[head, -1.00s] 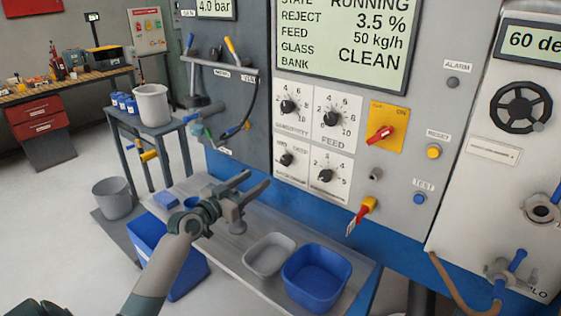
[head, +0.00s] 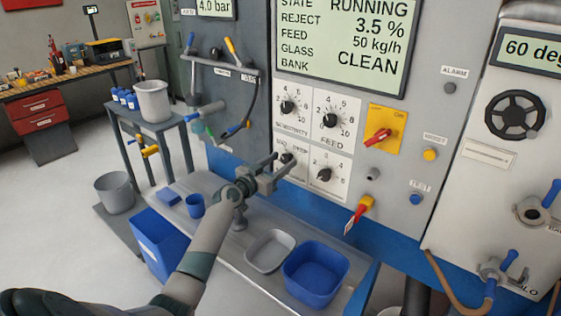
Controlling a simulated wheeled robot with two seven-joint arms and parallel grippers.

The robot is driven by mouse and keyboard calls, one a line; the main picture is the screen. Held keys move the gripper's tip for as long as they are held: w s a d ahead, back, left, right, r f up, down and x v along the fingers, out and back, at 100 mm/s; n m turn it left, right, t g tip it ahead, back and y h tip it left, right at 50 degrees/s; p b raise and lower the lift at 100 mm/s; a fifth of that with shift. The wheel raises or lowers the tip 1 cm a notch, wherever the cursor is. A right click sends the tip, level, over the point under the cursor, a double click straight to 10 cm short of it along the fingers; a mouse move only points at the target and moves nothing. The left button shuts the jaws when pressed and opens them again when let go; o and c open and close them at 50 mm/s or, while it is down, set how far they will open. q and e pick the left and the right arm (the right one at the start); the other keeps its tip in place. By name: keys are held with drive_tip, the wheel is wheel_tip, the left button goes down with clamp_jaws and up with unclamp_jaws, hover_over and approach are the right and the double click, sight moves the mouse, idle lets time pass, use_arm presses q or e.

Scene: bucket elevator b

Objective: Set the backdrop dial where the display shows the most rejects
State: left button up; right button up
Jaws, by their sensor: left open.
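The panel display (head: 350,40) reads RUNNING, reject 3.5 %, feed 50 kg/h, bank CLEAN. Below it are dials in a two-by-two block. The lower left dial (head: 288,158) has a black knob and lettering on top that looks like MID and DEEP; I cannot read its name. My left gripper (head: 283,162) is open, its fingers pointing at this dial and covering its lower part. I cannot tell whether they touch it. My right gripper is not in view.
Beside it are the lower right dial (head: 324,174), sensitivity dial (head: 287,107) and feed dial (head: 330,120). A red switch (head: 377,136) on yellow and a red-yellow key switch (head: 359,212) are to the right. A grey tray (head: 270,252) and blue tub (head: 316,273) sit below.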

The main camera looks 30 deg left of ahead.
use_arm(q)
drive_tip(key=c, duration=1)
drive_tip(key=shift+n, duration=0.3)
drive_tip(key=shift+n+b, duration=0.5)
drive_tip(key=shift+n, duration=0.7)
drive_tip(key=n, duration=0.3)
drive_tip(key=shift+a+n, duration=0.1)
drive_tip(key=shift+n, duration=0.2)
drive_tip(key=n, duration=0.5)
drive_tip(key=shift+f, duration=0.1)
drive_tip(key=n+p, duration=0.2)
drive_tip(key=n, duration=0.4)
drive_tip(key=shift+a+f, duration=0.1)
